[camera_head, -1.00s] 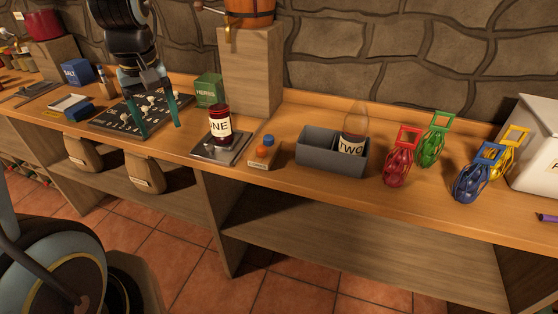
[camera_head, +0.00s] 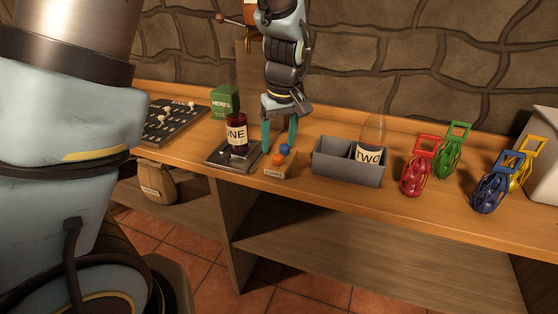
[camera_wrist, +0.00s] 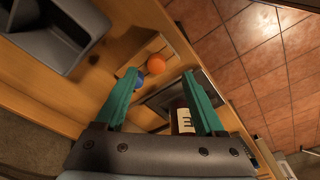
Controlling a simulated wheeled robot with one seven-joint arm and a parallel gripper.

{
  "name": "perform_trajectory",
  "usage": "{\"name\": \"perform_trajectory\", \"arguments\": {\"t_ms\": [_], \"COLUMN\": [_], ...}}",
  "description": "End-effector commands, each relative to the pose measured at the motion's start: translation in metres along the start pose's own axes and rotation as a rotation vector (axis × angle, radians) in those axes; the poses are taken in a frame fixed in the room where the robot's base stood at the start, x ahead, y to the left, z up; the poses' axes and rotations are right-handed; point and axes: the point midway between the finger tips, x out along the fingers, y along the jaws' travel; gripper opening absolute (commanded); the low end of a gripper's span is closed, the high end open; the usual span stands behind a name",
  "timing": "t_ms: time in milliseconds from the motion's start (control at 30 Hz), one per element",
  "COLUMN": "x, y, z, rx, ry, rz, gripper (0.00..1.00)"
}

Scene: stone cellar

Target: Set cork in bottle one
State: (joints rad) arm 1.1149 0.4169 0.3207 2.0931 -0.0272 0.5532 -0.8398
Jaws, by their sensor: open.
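Bottle one (camera_head: 237,139), dark red with a cream "ONE" label, stands upright on a dark metal plate (camera_head: 218,160). No cork shows in its neck. Right of it is a small wooden cork tray (camera_head: 275,172) with an orange cork (camera_head: 279,160) and a blue cork (camera_head: 285,149). My gripper (camera_head: 279,148) is open and empty, pointing down over the tray. In the wrist view the orange cork (camera_wrist: 156,64) lies beyond the fingertips and the blue cork (camera_wrist: 140,82) is close to the left finger. Bottle one's label (camera_wrist: 185,120) shows partly behind the right finger.
A grey two-part bin (camera_head: 345,170) holds bottle two (camera_head: 368,150) on the right. Red, green, blue and yellow cage-like lanterns stand farther right. A green herbs box (camera_head: 224,100) is behind bottle one. The counter's front edge is close.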

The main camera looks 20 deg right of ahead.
Motion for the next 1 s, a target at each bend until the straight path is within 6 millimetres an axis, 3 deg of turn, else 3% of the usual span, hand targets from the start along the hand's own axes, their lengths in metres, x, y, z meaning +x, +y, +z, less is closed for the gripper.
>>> {"name": "perform_trajectory", "arguments": {"t_ms": [400, 733, 1000], "x": [0.046, 0.053, 0.053], "y": [0.006, 0.006, 0.006], "z": [-0.006, -0.005, -0.005], "rx": [-0.001, 0.000, 0.000], "ry": [-0.001, 0.000, 0.000], "rz": [-0.002, 0.001, 0.001], "gripper": [0.71, 0.71, 0.41]}}
